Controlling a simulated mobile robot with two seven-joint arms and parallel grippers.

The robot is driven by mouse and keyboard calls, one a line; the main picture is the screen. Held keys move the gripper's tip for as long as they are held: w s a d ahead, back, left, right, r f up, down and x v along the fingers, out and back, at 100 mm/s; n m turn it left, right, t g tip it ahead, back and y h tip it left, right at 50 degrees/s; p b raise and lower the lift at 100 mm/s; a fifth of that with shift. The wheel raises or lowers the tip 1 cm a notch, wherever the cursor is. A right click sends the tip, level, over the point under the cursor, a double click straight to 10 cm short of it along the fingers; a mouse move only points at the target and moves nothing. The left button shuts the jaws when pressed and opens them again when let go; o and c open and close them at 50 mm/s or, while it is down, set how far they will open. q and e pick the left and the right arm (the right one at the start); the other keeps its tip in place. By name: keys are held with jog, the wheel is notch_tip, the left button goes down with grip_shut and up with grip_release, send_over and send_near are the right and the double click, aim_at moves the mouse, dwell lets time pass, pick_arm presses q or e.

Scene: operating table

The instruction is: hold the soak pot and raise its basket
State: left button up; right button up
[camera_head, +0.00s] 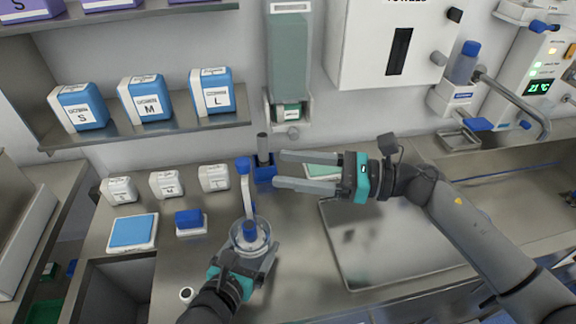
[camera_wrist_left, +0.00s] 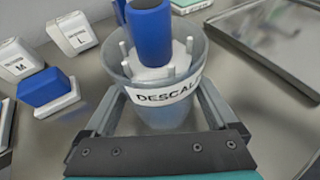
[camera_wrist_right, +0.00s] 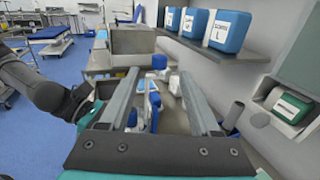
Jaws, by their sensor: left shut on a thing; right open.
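The soak pot (camera_head: 264,239) is a clear round pot on the steel counter. In the left wrist view its label (camera_wrist_left: 168,95) reads "DESCAL", cut off by its curve. My left gripper (camera_head: 252,256) is shut on the pot, its fingers along both sides. The white basket (camera_wrist_left: 150,72) sits inside the pot, with short posts around a blue cylinder (camera_wrist_left: 151,32). A pale stem (camera_head: 247,195) rises from it to a blue knob (camera_head: 243,165). My right gripper (camera_head: 276,169) is open and empty, fingertips pointing left, a little right of the knob and apart from it.
A blue holder with a grey tube (camera_head: 263,150) stands just behind the right fingertips. Small white boxes (camera_head: 166,184), a blue pad (camera_head: 133,231) and a blue block (camera_head: 189,218) lie left. A steel tray (camera_head: 385,245) lies right. A shelf (camera_head: 150,130) with blue boxes hangs above.

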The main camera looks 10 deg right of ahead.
pick_arm(q)
jog(key=shift+s+f, duration=0.1)
jog(key=o, duration=1.4)
